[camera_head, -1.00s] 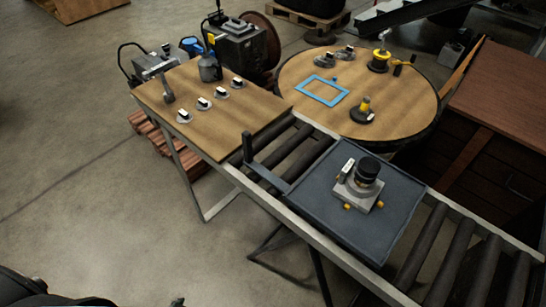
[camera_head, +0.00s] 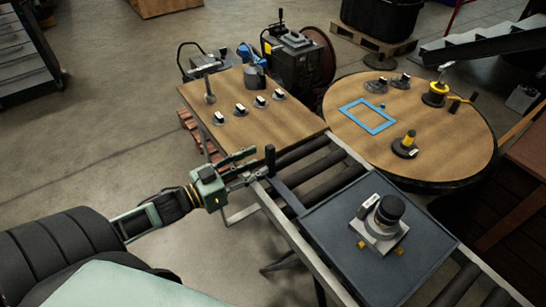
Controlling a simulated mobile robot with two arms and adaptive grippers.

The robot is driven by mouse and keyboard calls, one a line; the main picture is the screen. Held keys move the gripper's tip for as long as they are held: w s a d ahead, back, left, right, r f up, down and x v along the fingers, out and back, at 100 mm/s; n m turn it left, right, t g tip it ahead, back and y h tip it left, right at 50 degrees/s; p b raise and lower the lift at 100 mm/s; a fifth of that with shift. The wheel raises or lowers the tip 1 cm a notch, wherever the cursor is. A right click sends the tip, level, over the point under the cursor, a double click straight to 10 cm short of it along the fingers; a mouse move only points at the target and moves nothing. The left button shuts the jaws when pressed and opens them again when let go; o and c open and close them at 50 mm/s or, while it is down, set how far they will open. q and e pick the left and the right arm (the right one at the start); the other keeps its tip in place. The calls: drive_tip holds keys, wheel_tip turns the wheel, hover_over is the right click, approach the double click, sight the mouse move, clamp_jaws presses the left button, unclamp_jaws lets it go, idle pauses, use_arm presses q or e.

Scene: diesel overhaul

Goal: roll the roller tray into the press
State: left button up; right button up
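The roller tray (camera_head: 330,232) is a flat dark grey tray on the roller conveyor (camera_head: 317,170). A dark arm runs from its left corner to an upright handle post (camera_head: 270,158). A grey block with a black cylindrical part (camera_head: 383,222) and yellow feet stands on the tray. My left gripper (camera_head: 262,162) reaches in from the left at the conveyor's near rail, its fingers spread and pointing at the post. The fingertips are close to the post; I cannot tell whether they touch it. My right gripper is out of view. No press is recognisable in view.
A wooden table (camera_head: 235,135) with several small black-and-white parts stands at the conveyor's far left end. A round table (camera_head: 440,145) holds a blue frame (camera_head: 368,116) and yellow-black parts. A brown bench (camera_head: 530,155) is at the right. The floor at left is open.

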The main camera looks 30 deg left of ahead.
sight(267, 160)
use_arm(q)
drive_tip(key=shift+p+x, duration=0.35)
drive_tip(key=shift+x, duration=2.55)
drive_tip(key=shift+f, duration=0.1)
drive_tip(key=shift+c, duration=0.2)
clamp_jaws()
